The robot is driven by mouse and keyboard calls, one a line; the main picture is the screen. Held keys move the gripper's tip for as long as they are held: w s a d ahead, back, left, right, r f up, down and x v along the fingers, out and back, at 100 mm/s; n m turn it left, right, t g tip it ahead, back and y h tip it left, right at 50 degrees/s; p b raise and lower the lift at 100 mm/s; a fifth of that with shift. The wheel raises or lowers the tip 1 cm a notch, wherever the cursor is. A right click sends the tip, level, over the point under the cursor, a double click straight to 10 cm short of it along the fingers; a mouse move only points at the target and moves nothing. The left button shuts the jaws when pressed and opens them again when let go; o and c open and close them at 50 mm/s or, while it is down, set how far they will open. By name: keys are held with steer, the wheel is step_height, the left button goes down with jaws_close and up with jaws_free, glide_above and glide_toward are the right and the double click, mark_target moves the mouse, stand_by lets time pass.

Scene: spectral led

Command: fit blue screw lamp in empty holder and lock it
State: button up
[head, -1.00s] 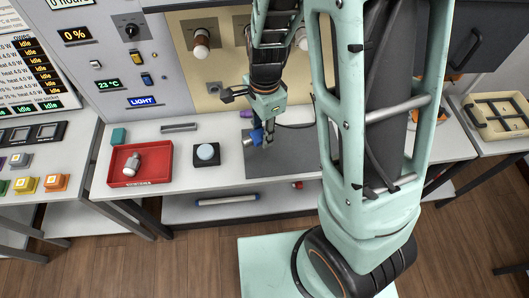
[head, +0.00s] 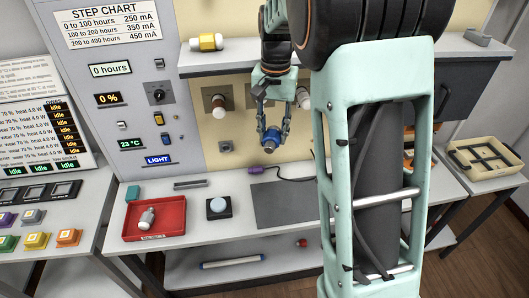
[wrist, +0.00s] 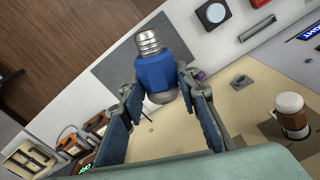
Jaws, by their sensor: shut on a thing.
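My gripper (head: 271,136) is shut on the blue screw lamp (head: 269,146) and holds it in the air in front of the beige panel (head: 226,172). In the wrist view the lamp's blue body (wrist: 155,72) sits between the fingers, with its silver screw base (wrist: 149,42) pointing away from the gripper. On the panel, a brown-and-white lamp in a holder (head: 218,104) is left of my gripper, and another (head: 303,97) is to its right. The panel between them is partly hidden by my arm, so I cannot clearly see an empty holder there.
A grey mat (head: 285,205) lies bare on the bench below. Left of it are a round-topped block (head: 218,207) and a red tray (head: 172,228) holding a silver-and-white lamp (head: 147,217). A purple object (head: 257,170) with a cable lies behind. A yellow-and-white lamp (head: 207,42) lies on the shelf above.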

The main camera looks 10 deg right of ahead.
steer(key=shift+s+d+r+n, duration=0.1)
steer(key=shift+d+r+n, duration=0.1)
steer(key=shift+r, duration=0.3)
steer(key=shift+s+d+r+n, duration=0.1)
steer(key=shift+r+n, duration=0.1)
steer(key=shift+r, duration=0.25)
steer(key=shift+w, duration=0.1)
